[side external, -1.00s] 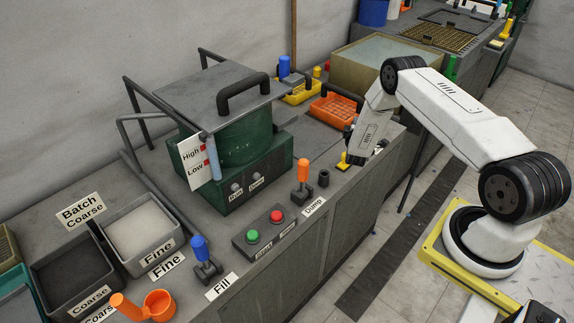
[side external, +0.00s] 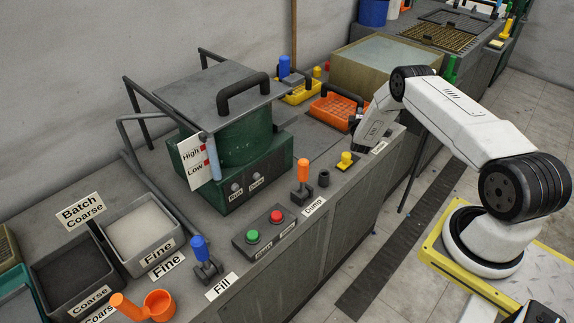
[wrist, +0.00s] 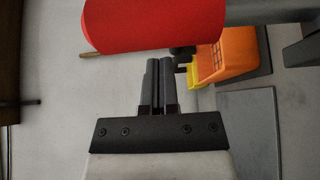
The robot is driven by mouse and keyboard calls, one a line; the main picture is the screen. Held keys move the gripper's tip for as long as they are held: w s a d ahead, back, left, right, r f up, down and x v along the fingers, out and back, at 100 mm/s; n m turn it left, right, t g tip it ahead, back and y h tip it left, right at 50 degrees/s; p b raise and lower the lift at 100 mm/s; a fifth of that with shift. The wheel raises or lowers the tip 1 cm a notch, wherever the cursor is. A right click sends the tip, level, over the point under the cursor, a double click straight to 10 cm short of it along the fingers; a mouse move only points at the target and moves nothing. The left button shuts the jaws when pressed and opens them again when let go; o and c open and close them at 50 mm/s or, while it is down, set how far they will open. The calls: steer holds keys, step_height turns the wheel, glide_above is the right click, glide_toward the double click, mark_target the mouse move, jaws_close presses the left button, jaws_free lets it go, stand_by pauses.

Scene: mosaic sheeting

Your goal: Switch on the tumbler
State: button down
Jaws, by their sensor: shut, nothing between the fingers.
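A green machine with a drum (side external: 246,140) and a grey lid with a black handle stands left of centre in the side external view; I take it for the tumbler. Two small round fittings with labels sit on its front. A grey box in front carries a green button (side external: 253,237) and a red button (side external: 276,216). A yellow switch or knob (side external: 346,160) stands near the bench's front edge. My gripper (wrist: 158,82) is shut and empty in the wrist view. In the side external view it is behind the yellow knob, its fingertips hard to make out.
An orange lever (side external: 304,172) by the "Dump" label and a blue lever (side external: 199,248) by "Fill" stand along the front edge. An orange basket (side external: 333,110) lies behind my gripper. A large red object (wrist: 155,22) crosses the top of the wrist view, close to the camera.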

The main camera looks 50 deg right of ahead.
steer(key=shift+s+d, duration=0.25)
steer(key=shift+s, duration=0.9)
steer(key=shift+s+m, duration=0.5)
steer(key=shift+s, duration=0.1)
steer(key=s+f+m+t+h, duration=0.1)
steer(key=s+f+m+h, duration=0.1)
steer(key=s, duration=0.5)
steer(key=shift+s+m, duration=0.15)
steer(key=shift+m, duration=0.65)
steer(key=shift+s+f, duration=0.1)
steer(key=shift+f, duration=0.05)
